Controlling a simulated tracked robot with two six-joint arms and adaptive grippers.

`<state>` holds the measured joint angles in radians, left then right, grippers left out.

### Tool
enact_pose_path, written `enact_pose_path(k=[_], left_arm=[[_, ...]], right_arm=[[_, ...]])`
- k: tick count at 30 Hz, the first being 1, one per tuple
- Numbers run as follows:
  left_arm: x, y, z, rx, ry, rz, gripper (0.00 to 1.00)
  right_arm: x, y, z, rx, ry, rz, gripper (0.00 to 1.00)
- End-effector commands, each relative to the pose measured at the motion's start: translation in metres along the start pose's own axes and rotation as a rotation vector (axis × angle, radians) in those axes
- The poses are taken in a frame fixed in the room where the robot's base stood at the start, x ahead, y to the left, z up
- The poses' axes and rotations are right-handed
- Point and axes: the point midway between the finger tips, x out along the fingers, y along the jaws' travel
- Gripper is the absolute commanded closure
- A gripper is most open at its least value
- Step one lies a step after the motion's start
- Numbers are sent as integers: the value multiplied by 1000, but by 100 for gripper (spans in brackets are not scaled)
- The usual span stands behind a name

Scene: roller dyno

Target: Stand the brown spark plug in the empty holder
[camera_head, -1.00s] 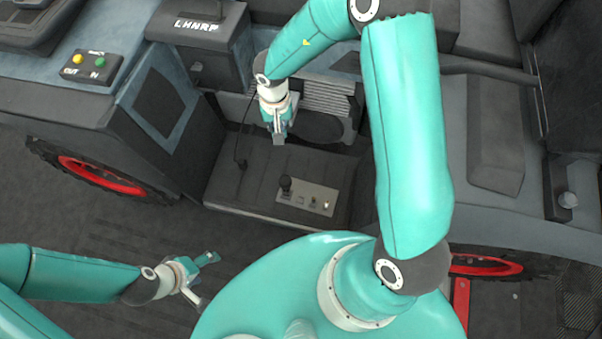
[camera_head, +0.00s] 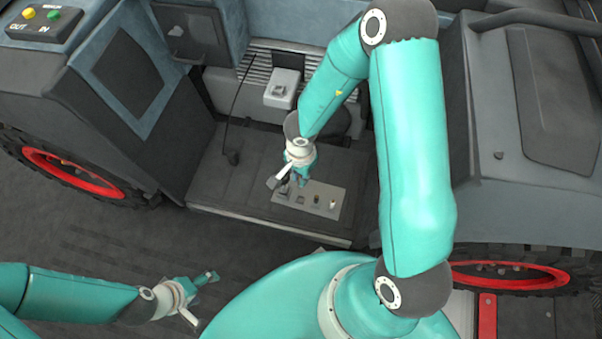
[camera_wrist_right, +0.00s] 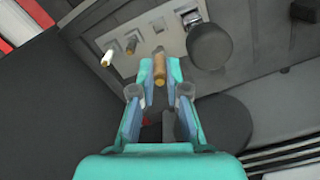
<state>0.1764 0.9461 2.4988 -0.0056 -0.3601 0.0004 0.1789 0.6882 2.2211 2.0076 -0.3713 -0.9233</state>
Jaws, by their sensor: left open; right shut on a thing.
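The brown spark plug (camera_wrist_right: 159,68) is between the fingertips of my right gripper (camera_wrist_right: 159,72), which is shut on it. In the head view, my right gripper (camera_head: 291,184) is low over the left part of a grey holder panel (camera_head: 338,193), and the brown plug cannot be made out there. A white-tipped plug (camera_head: 332,204) and a dark plug (camera_head: 316,199) stand on the panel; the white-tipped one also shows in the wrist view (camera_wrist_right: 107,58). I cannot clearly tell which spot is the empty holder. My left gripper (camera_head: 203,297) is open and empty above the floor.
A round black knob (camera_wrist_right: 210,46) stands close beside the right gripper in the wrist view. A box with yellow and green buttons (camera_head: 45,22) is at the upper left. Red-rimmed wheels (camera_head: 75,172) flank the dark platform.

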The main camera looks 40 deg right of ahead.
Motion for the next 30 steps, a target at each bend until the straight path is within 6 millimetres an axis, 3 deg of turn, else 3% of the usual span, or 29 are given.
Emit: enact_pose_path(k=[15, 30], left_arm=[[58, -21, 0, 0, -1, 0, 27], [57, -20, 0, 0, 0, 0, 27]], right_arm=[[47, 0, -1, 2, 0, -1, 100], [57, 1, -1, 2, 0, 0, 100]])
